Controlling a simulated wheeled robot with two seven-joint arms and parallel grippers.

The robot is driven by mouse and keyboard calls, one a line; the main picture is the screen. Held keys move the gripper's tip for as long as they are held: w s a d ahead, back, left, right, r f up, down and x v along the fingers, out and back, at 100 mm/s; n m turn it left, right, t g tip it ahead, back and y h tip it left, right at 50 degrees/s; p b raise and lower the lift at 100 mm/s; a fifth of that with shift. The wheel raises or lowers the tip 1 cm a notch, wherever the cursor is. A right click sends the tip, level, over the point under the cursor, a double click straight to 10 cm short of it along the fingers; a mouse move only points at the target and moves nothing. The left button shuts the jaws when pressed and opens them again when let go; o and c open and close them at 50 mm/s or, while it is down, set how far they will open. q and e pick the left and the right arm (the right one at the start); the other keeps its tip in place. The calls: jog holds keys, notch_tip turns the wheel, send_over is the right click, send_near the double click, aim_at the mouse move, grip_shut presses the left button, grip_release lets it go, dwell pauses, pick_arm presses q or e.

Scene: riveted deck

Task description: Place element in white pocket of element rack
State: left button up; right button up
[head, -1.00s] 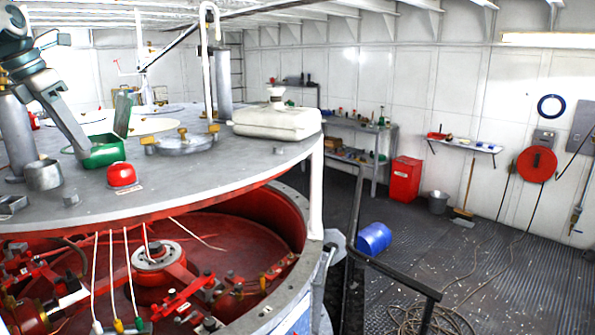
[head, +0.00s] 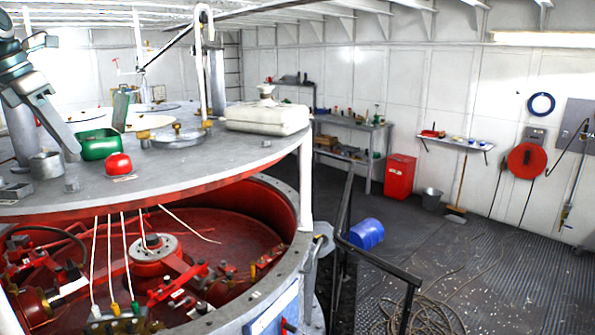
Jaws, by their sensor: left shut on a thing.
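My left gripper (head: 70,150) comes down from the upper left over the grey round deck top, its tip just left of a green open container (head: 98,144). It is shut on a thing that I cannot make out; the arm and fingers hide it. I cannot single out an element elsewhere. A small block with white, yellow and green ends (head: 117,321) shows at the bottom edge under pale cords, partly cut off; I cannot tell whether it is the element rack, and no white pocket is clear. My right gripper is not in view.
A red dome (head: 118,164), a grey cup (head: 46,164) and a white lidded box (head: 267,116) stand on the deck top (head: 190,172). Below is an open red-floored drum.

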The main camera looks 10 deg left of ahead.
pick_arm(q)
jog(key=s+a+f+m+b, duration=0.1)
jog(key=s+a+f+b, duration=0.1)
jog(key=s+a+f, duration=1.15)
jog(key=s+d+f+m+g+h+b, duration=0.1)
jog(key=s+d+f+m, duration=0.3)
jog(key=f, duration=0.6)
jog(key=s+d+f+m+g+h+b, duration=0.1)
jog(key=s+f+b, duration=0.1)
jog(key=s+f, duration=0.6)
jog(key=w+d+f+m+g+b, duration=0.35)
jog(key=d+f+m, duration=0.65)
jog(key=d+f, duration=0.95)
jog(key=w+d+m+g+y+b, duration=0.1)
jog(key=w+d+m+y, duration=0.1)
jog(key=d+m, duration=0.5)
jog(key=w+d+m+g+y+b, duration=0.1)
jog(key=d+m, duration=0.7)
jog(key=d, duration=1)
jog(key=shift+w+d+r+g+y+b, duration=0.3)
jog(key=shift+w+g+y+b, duration=0.1)
jog(key=shift+w+g, duration=0.15)
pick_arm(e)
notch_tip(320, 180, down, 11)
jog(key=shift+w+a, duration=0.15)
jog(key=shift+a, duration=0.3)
